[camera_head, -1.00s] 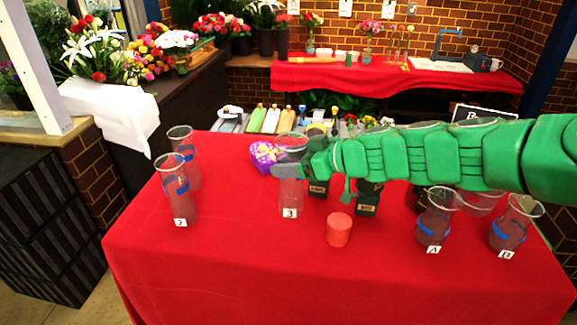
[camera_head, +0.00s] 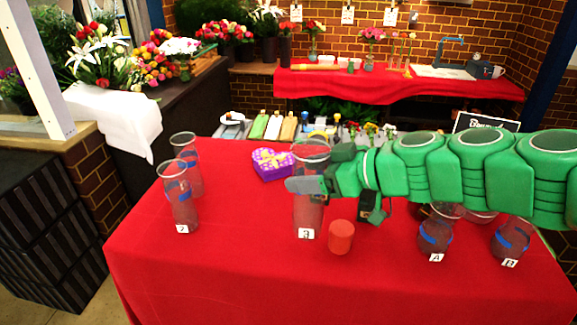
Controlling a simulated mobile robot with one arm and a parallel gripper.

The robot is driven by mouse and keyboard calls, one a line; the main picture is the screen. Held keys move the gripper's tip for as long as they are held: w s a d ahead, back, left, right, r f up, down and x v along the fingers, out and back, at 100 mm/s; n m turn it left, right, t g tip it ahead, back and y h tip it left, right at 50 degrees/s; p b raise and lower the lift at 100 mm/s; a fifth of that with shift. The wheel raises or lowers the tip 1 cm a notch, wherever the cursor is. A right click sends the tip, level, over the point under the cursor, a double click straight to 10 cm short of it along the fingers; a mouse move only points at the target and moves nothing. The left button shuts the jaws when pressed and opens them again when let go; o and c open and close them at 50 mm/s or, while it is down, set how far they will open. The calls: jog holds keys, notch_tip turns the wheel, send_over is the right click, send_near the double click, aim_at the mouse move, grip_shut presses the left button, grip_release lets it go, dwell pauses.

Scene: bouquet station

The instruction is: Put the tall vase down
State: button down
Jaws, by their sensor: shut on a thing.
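The tall vase (camera_head: 308,214) is clear glass with a label reading 3. It is upright over the middle of the red-covered table (camera_head: 230,275). My gripper (camera_head: 308,186) reaches in from the right and is shut on the vase's upper part, with a grey finger across its front. The far finger is hidden behind the glass. The vase's base shows close to the cloth; I cannot tell whether it touches.
A red cylinder (camera_head: 341,237) stands just right of the vase. A purple heart-shaped box (camera_head: 271,163) lies behind left. Vase 2 (camera_head: 180,200) stands at left with another glass behind it. Vases A (camera_head: 436,235) and B (camera_head: 512,240) stand at right. The front cloth is clear.

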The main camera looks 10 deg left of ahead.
jog(key=w, duration=1.2)
jog(key=w+a+r, duration=0.3)
jog(key=w+a, duration=0.3)
jog(key=w, duration=0.2)
jog(key=w+a+r, duration=0.2)
jog(key=w+a, duration=0.4)
jog(key=w, duration=0.2)
jog(key=w+a+f, duration=0.3)
jog(key=w+f, duration=0.3)
jog(key=w+a+f, duration=0.3)
jog(key=w+f, duration=0.3)
jog(key=w, duration=0.1)
jog(key=shift+w+f+t, duration=0.15)
jog(key=shift+f+t, duration=0.2)
jog(key=shift+t, duration=0.05)
jog(key=shift+m, duration=0.3)
